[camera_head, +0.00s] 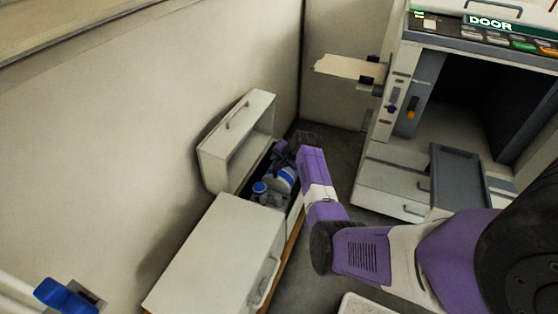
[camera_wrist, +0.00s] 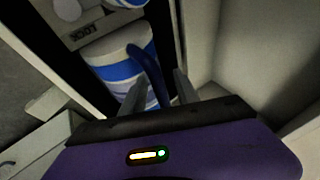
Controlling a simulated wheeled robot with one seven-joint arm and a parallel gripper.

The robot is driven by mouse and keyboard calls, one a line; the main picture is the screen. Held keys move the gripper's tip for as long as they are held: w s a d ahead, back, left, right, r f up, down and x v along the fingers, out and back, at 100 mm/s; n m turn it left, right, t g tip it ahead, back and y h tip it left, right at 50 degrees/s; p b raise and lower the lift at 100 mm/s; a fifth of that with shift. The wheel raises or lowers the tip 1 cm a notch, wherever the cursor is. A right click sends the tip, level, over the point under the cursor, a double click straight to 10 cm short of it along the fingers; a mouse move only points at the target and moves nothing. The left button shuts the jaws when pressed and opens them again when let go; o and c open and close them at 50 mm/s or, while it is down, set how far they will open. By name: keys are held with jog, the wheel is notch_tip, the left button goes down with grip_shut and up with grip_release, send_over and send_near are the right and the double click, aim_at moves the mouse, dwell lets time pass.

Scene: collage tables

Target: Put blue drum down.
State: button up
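A white drum with blue bands (camera_head: 283,180) is inside the open compartment of the low white cabinet. In the wrist view the drum (camera_wrist: 115,62) is close up at upper left, with a curved blue strip like a handle (camera_wrist: 150,72) reaching between my fingers. My gripper (camera_wrist: 160,88) has its two fingers apart, one on each side of the strip, with a gap showing on the right. In the head view my gripper (camera_head: 279,152) is at the far side of the drum, partly hidden. Whether a finger touches the drum is unclear.
A smaller blue-topped white container (camera_head: 259,188) stands beside the drum; another (camera_wrist: 112,8) shows in the wrist view. A raised white lid or drawer (camera_head: 238,140) and a white cabinet top (camera_head: 220,255) flank the compartment. A large machine with an open bay (camera_head: 470,110) stands right.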

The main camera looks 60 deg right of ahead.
jog(key=p+v, duration=0.5)
jog(key=v, duration=0.7)
jog(key=s+a+f+n+t+h, duration=0.15)
jog(key=s+a+n, duration=0.35)
jog(key=a, duration=0.6)
jog(key=s+a+f+n+t, duration=0.15)
jog(key=s+a+n, duration=0.35)
jog(key=a, duration=0.6)
jog(key=s+a+r+n+t+y, duration=0.2)
jog(key=s+a+r+n, duration=0.2)
jog(key=s+a+r, duration=0.3)
jog(key=s+a+r+n+t+y, duration=0.3)
jog(key=s+a+r, duration=0.4)
jog(key=a+r, duration=0.7)
jog(key=shift+a+n+t, duration=0.3)
jog(key=shift+a+n, duration=0.1)
jog(key=shift+n, duration=0.3)
